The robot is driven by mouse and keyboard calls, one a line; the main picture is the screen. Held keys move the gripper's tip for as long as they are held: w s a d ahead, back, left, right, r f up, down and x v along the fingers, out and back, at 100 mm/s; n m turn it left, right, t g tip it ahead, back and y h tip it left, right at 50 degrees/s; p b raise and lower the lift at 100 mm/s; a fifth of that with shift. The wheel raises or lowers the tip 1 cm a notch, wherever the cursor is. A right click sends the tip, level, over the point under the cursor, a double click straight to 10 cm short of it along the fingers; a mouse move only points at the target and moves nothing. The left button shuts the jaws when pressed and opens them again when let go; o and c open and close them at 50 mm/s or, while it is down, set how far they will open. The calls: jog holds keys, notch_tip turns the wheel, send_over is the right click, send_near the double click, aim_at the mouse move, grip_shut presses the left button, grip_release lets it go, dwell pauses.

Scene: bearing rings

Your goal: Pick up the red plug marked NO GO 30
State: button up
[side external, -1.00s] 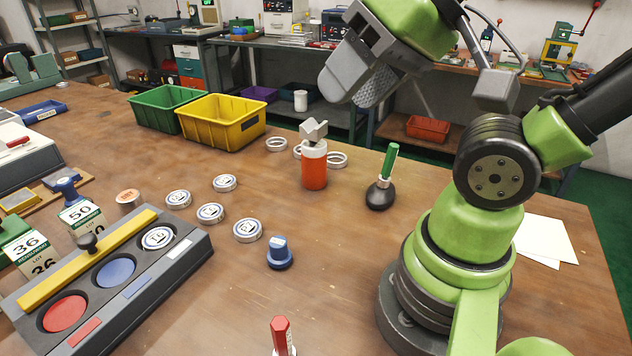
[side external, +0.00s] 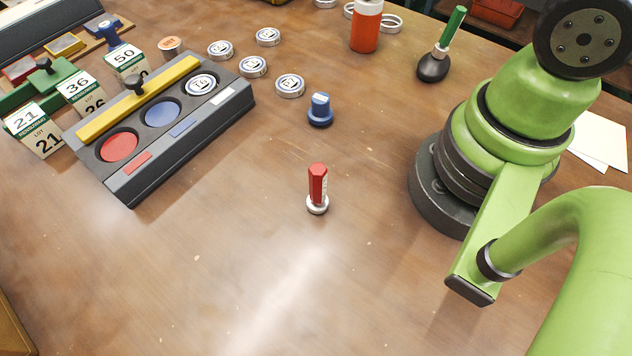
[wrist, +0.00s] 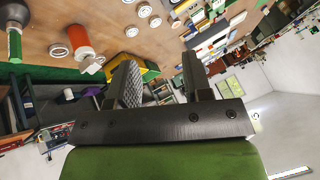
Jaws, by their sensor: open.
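The red plug (side external: 317,183) stands upright on the open table in the side view, its red hexagonal handle on top of a silver metal foot. Its marking is too small to read. My gripper (wrist: 160,80) shows in the wrist view, its two dark fingers apart with nothing between them. It points over the far part of the table, away from the red plug. The red plug does not show in the wrist view, and my gripper is outside the side view.
A blue plug (side external: 320,110) stands behind the red plug. A grey sorting tray (side external: 215,116) with red and blue wells lies to the left. Several bearing rings (side external: 253,67) lie behind. An orange bottle (side external: 366,30) and black blower (side external: 433,66) stand further back. Table around the red plug is clear.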

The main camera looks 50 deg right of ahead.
jog(key=shift+o, duration=0.4)
jog(key=n+g+h, duration=0.2)
jog(key=n+g, duration=0.5)
jog(key=n, duration=2.7)
send_over(318, 183)
jog(key=d, duration=0.1)
jog(key=f, duration=1.7)
jog(key=shift+w+d+f, duration=0.15)
jog(key=shift+w+f, duration=0.1)
jog(key=shift+f+n, duration=0.4)
jog(key=shift+n, duration=0.1)
jog(key=shift+a+f, duration=0.15)
jog(key=shift+f, duration=2.2)
jog(key=shift+a+f, duration=0.15)
jog(key=shift+f, duration=2.15)
